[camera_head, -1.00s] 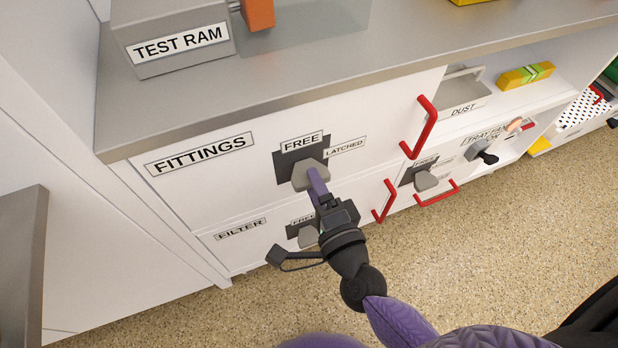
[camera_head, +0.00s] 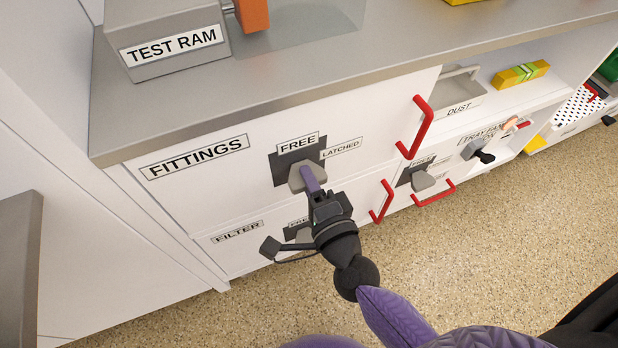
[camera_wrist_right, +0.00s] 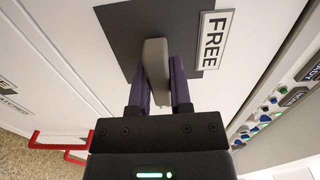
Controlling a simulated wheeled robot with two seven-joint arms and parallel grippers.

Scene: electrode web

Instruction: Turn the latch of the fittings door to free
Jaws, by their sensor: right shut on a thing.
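The fittings door (camera_head: 215,190) is a white panel with a FITTINGS label, closed in the head view. Its latch (camera_head: 296,180) is a grey knob on a dark plate, between a FREE label (camera_head: 298,142) above and a LATCHED label (camera_head: 341,147) at the right. My right gripper (camera_head: 311,183) is shut on this latch. In the wrist view the latch (camera_wrist_right: 155,62) stands between the two purple fingers of my right gripper (camera_wrist_right: 158,88), near the FREE label (camera_wrist_right: 212,42). Part of the knob is hidden by the fingers. My left gripper is not in view.
A red handle (camera_head: 417,127) sits right of the latch. The filter door (camera_head: 237,232) with its own latch lies just below, partly behind my gripper. The worktop (camera_head: 270,85) overhangs above, with the test ram (camera_head: 172,45). Speckled floor (camera_head: 500,240) is clear at the right.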

